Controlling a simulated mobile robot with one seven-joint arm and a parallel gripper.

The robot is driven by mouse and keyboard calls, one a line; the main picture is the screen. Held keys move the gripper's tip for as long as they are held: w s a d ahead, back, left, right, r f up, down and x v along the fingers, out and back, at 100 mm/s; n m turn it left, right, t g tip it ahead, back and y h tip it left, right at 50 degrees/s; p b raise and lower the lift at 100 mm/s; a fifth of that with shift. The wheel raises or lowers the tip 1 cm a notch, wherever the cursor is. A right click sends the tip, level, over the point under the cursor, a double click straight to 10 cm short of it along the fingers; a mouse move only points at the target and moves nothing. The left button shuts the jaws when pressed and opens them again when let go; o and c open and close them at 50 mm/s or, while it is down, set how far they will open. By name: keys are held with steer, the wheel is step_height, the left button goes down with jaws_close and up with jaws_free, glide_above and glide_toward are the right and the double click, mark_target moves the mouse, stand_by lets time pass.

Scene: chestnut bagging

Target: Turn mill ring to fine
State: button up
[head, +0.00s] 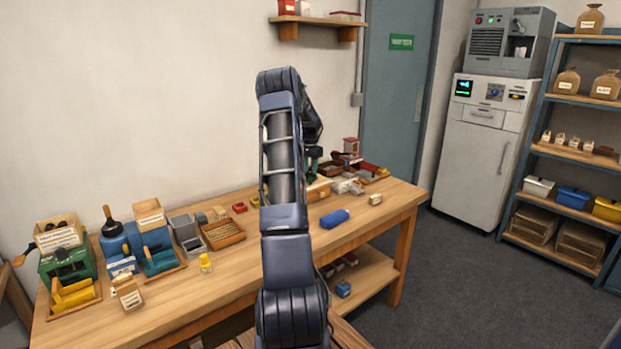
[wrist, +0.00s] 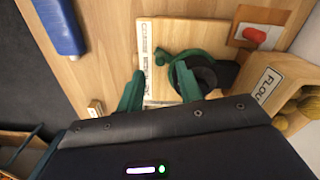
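The mill ring (wrist: 185,54) is a green ring with a small tab on its left side. It surrounds a dark round part (wrist: 212,74) in the wrist view. A pale board (wrist: 152,33) beside it carries printed labels along its left edge; one seems to read "coarse", the others are too small to read. My gripper (wrist: 158,82) is open, with its two green fingers apart and the tab a little beyond the gap between them. The right finger overlaps the dark part in the picture; I cannot tell whether it touches. In the head view my arm mostly hides the mill.
A blue object (wrist: 58,25) lies on the bench (head: 375,215), left of the mill in the wrist view. Bench front right is mostly clear.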

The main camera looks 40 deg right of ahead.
mark_target(310, 180)
steer(key=shift+f, duration=2.35)
jaws_close()
